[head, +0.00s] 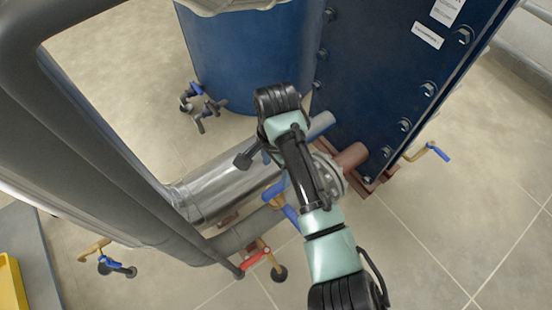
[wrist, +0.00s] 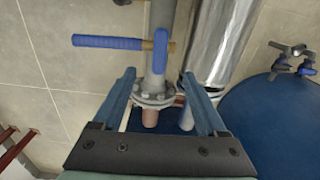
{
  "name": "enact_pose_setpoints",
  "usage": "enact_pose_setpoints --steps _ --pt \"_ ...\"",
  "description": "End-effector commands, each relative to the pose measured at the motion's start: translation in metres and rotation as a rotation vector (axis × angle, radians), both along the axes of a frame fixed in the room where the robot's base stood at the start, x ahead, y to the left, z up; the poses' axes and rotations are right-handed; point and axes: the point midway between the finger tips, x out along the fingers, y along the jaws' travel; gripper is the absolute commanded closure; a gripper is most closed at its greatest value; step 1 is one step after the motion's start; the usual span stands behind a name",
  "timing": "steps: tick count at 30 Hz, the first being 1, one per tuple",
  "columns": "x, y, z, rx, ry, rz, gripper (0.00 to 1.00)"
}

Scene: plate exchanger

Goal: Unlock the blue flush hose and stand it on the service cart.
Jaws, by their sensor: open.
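The blue flush hose (wrist: 105,43) shows in the wrist view as a short blue ribbed length. It joins a brass fitting (wrist: 160,42) at the grey pipe. A blue lever (wrist: 160,58) lies across this fitting, along the pipe. In the head view, blue parts and brass (head: 275,202) show partly behind my arm. My gripper (wrist: 159,76) is open and empty, its fingers apart on either side of the pipe flange in the picture, below the hose. A grey surface with a yellow box at the head view's lower left may be the service cart (head: 36,255).
A dark blue plate exchanger (head: 385,85) stands at the right and a blue drum (head: 235,60) behind. A shiny clad pipe (head: 225,183) runs beside the hose's pipe. A red-handled valve (head: 256,259) hangs below. Thick grey pipes fill the left. Tiled floor is open at the lower right.

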Motion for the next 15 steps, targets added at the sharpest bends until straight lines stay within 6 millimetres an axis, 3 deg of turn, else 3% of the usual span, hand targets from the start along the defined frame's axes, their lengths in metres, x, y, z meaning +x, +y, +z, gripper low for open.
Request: enact_pose_setpoints --steps 15 --pt "0.001 -0.001 -0.059 -0.002 -0.002 0.0 0.25"
